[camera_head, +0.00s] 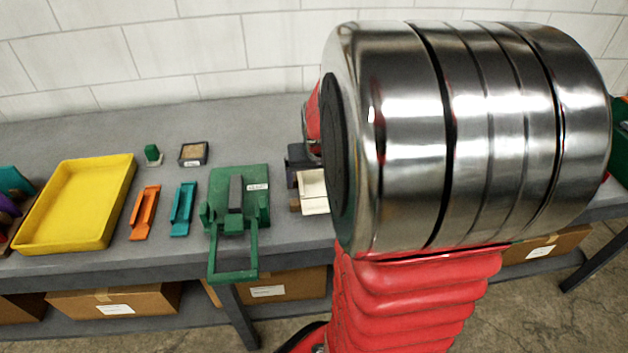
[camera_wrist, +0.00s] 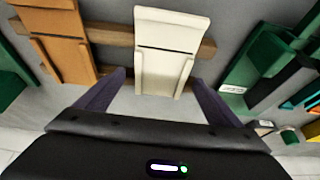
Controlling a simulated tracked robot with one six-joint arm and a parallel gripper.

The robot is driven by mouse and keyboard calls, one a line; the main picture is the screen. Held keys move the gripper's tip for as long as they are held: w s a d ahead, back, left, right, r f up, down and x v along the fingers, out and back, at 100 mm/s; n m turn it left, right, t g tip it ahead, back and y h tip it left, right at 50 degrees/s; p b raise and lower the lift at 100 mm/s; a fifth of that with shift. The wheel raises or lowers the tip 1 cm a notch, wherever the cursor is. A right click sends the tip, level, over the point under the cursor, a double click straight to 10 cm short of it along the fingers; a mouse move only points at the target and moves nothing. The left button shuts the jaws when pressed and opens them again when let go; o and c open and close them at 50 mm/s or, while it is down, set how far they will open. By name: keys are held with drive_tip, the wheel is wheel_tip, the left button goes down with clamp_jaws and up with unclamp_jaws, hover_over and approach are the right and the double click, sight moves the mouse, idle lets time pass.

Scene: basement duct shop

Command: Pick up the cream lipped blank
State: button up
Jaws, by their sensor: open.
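The cream lipped blank (camera_wrist: 171,48) is in the upper middle of the wrist view, a pale plate with a dark groove across it and a raised lip. It lies across a wooden strip (camera_wrist: 112,36). My gripper (camera_wrist: 159,78) is open, its two dark fingers apart with the blank's near end showing between them; I cannot tell whether they touch it. In the head view the cream blank (camera_head: 313,188) shows at the bench, partly hidden by my arm, with my dark gripper (camera_head: 298,160) just behind it.
An orange-brown blank (camera_wrist: 62,42) lies left of the cream one in the wrist view. A green fixture (camera_head: 255,208) stands left of it in the head view, then teal (camera_head: 183,208) and orange (camera_head: 145,212) pieces and a yellow tray (camera_head: 78,205). Bare bench lies behind.

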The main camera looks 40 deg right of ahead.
sight(315, 186)
drive_tip(key=shift+c, duration=0.5)
drive_tip(key=c, duration=1.1)
wheel_tip(315, 186, up, 10)
drive_tip(key=shift+r, duration=0.1)
idle(0.3)
